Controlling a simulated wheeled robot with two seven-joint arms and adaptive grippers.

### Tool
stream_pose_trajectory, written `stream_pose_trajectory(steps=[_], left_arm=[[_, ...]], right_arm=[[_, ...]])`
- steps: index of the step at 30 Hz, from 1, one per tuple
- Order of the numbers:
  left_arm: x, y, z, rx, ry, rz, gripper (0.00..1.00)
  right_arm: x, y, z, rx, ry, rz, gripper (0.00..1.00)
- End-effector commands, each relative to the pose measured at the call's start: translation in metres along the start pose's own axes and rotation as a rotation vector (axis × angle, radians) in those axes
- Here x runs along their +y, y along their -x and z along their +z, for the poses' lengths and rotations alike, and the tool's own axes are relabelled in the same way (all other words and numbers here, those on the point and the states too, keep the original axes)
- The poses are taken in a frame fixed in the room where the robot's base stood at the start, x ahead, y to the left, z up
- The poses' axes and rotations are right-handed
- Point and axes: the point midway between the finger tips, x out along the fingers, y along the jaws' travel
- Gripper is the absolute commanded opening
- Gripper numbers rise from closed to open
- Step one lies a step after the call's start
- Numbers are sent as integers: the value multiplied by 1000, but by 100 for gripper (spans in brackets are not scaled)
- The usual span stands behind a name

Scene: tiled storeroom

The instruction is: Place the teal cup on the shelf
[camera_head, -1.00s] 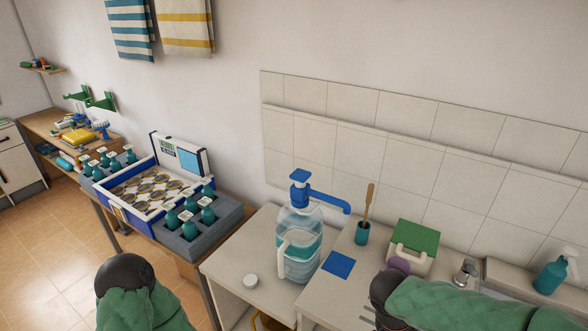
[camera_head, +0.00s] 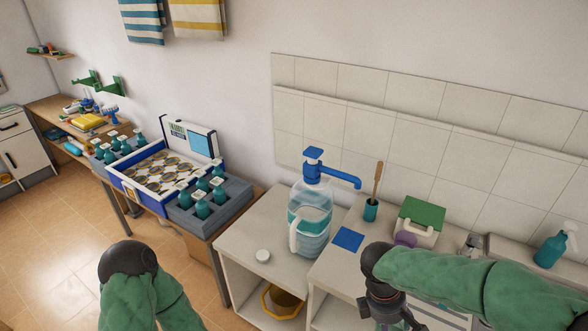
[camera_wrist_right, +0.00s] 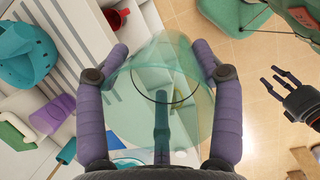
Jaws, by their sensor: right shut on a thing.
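A translucent teal cup (camera_wrist_right: 150,65) is between the purple fingers of my right gripper (camera_wrist_right: 165,75) in the right wrist view. The fingers are shut around it, and it is off any surface. In the head view my right gripper (camera_head: 386,322) is mostly cut off at the bottom edge, and the cup is not seen there. My left gripper (camera_wrist_right: 275,85) shows at the right of the wrist view, empty, its fingers apart. A small wooden wall shelf (camera_head: 50,56) holding small items is at the far upper left.
A clear water jug with blue pump (camera_head: 309,220) stands on the white counter (camera_head: 262,222). A bottle crate (camera_head: 165,190) stands left. Tiled floor (camera_head: 70,240) is open.

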Motion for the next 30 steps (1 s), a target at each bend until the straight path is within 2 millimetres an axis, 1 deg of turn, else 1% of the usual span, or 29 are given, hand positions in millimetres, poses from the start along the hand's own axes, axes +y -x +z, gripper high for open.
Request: stream_pose_trajectory(steps=[5, 8, 15, 18, 21, 24, 30], left_arm=[[-2, -6, 0, 0, 0, 0, 40], [-4, -11, -1, 0, 0, 0, 40], [-7, -21, -1, 0, 0, 0, 40], [-8, -24, -1, 0, 0, 0, 40], [-9, -26, -1, 0, 0, 0, 40], [-9, -26, -1, 0, 0, 0, 40], [-9, -26, -1, 0, 0, 0, 40]], right_arm=[[15, -16, -22, -3, -184, -61, 41], [27, -29, -39, -4, -339, -110, 41], [55, -68, -86, -4, -751, -237, 41], [64, -83, -101, -3, -893, -281, 41], [70, -94, -112, -2, -995, -311, 41], [73, -100, -118, -1, -1054, -327, 41], [74, -102, -121, -1, -1079, -334, 40]])
